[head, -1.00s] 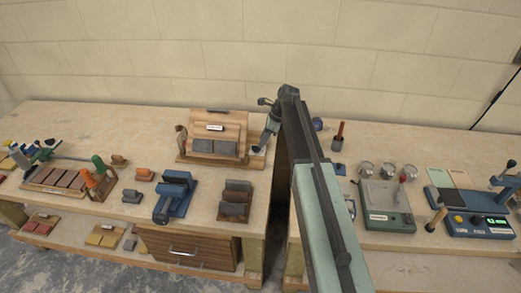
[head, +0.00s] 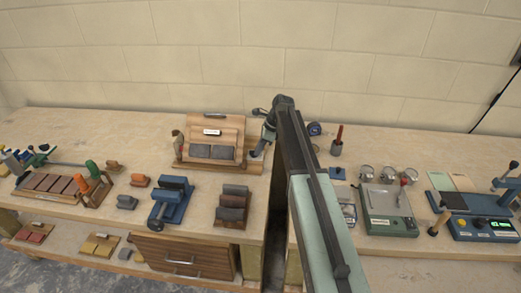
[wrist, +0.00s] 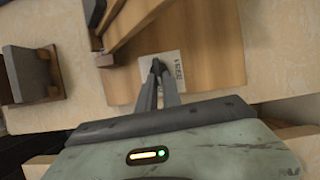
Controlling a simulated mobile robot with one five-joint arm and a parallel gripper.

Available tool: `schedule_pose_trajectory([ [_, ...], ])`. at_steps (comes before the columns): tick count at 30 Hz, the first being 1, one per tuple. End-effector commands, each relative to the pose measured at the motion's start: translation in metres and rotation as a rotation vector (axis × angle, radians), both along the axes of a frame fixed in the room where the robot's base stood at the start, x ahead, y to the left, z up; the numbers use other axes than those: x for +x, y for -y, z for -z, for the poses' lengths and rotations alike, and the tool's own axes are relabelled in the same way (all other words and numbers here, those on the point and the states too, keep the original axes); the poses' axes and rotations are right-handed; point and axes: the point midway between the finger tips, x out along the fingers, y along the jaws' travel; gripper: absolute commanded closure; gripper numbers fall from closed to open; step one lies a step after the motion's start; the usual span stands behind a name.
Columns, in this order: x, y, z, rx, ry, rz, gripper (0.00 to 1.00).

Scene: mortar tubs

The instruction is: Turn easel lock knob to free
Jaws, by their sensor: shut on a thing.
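The wooden easel (head: 235,130) stands on the bench with a small white label on its front and grey blocks on its ledge. My gripper (head: 258,153) is low at the easel's right side, over the base. In the wrist view my gripper (wrist: 158,66) has its fingertips together over a pale printed label plate (wrist: 174,70) on the easel's wooden base (wrist: 208,50). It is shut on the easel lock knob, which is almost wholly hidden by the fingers. The label's print is too small to read, so the knob's setting cannot be told.
A blue vise-like fixture (head: 172,205) and a rack of dark blocks (head: 233,205) stand in front of the easel. A gap divides the two benches under my arm. A green-grey scale (head: 388,210) and metal cups stand on the right bench.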

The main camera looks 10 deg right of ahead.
Motion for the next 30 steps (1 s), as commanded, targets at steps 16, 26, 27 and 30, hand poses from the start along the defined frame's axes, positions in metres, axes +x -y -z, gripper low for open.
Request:
schedule_pose_trajectory([
  [16,0.008,-0.004,0.0,0.004,-0.006,-0.434,1.0],
  [26,0.012,-0.005,0.0,0.004,-0.005,-0.731,1.0],
  [27,0.013,-0.006,0.0,0.004,-0.005,-0.762,1.0],
  [30,0.013,-0.007,0.0,0.005,-0.005,-0.833,1.0],
])
